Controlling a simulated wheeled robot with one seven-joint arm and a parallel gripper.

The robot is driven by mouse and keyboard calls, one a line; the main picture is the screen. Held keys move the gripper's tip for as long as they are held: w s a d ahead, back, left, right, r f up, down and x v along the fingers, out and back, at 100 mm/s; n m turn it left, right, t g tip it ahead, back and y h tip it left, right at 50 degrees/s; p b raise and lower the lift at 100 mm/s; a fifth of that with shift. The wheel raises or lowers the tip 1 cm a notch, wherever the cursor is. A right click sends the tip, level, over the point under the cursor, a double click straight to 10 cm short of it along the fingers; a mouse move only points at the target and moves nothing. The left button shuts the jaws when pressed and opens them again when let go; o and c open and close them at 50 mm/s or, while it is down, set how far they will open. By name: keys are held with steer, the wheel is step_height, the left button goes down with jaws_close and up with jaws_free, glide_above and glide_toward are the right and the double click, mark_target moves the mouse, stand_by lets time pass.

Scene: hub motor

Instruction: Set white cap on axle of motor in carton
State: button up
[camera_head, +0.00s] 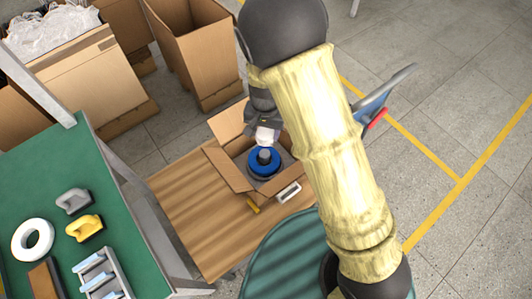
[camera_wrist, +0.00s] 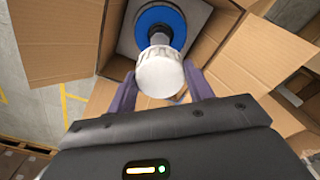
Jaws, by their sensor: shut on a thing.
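My gripper (camera_wrist: 160,90) is shut on the white cap (camera_wrist: 160,72), which sits between its two fingers in the wrist view. The cap also shows in the head view (camera_head: 266,135), just above the motor. The motor (camera_head: 264,162) is a blue disc with a dark upright axle, inside the open carton (camera_head: 235,179). In the wrist view the blue motor (camera_wrist: 177,22) lies behind the cap, and its axle (camera_wrist: 161,38) is partly hidden by the cap. I cannot tell whether cap and axle touch.
The carton stands on a wooden table (camera_head: 190,215) with its flaps spread open. A green bench (camera_head: 110,190) at left holds several parts. Large cardboard boxes (camera_head: 200,45) stand behind.

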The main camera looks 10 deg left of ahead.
steer(key=shift+s, duration=0.15)
steer(key=shift+s+f, duration=0.1)
steer(key=shift+s, duration=0.05)
glide_above(265, 153)
step_height(265, 153, down, 5)
steer(key=shift+s+f, duration=0.15)
steer(key=shift+f, duration=0.35)
steer(key=shift+f+b, duration=0.3)
steer(key=shift+f, duration=1.55)
